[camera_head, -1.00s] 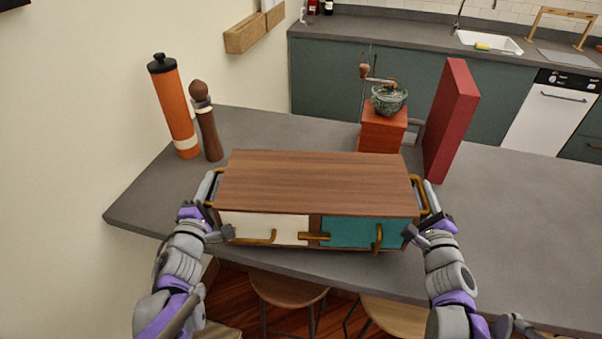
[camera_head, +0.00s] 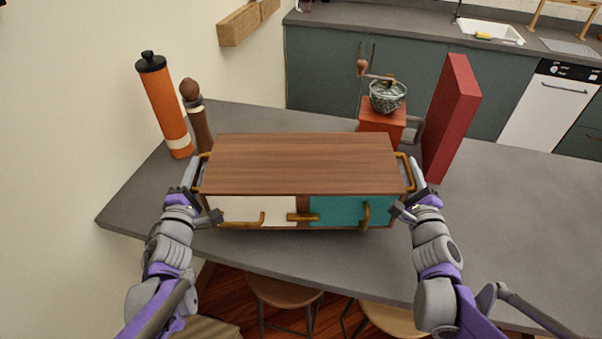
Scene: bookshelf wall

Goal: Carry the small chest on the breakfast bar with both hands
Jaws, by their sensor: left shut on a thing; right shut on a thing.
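The small chest (camera_head: 300,163) has a brown wooden top, a white front panel, a teal front panel and brass handles. It is in the middle of the head view, over the front part of the grey breakfast bar (camera_head: 500,215). My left gripper (camera_head: 200,186) is shut on the brass handle at the chest's left end. My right gripper (camera_head: 411,184) is shut on the brass handle at its right end. The chest looks level and seems raised off the bar, but its underside is hidden.
An orange cylinder (camera_head: 164,105) and a brown pepper mill (camera_head: 195,115) stand behind the chest's left end. A red grinder (camera_head: 381,118) and an upright red box (camera_head: 450,118) stand behind its right end. Stools (camera_head: 283,291) are below the front edge. The bar's right side is clear.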

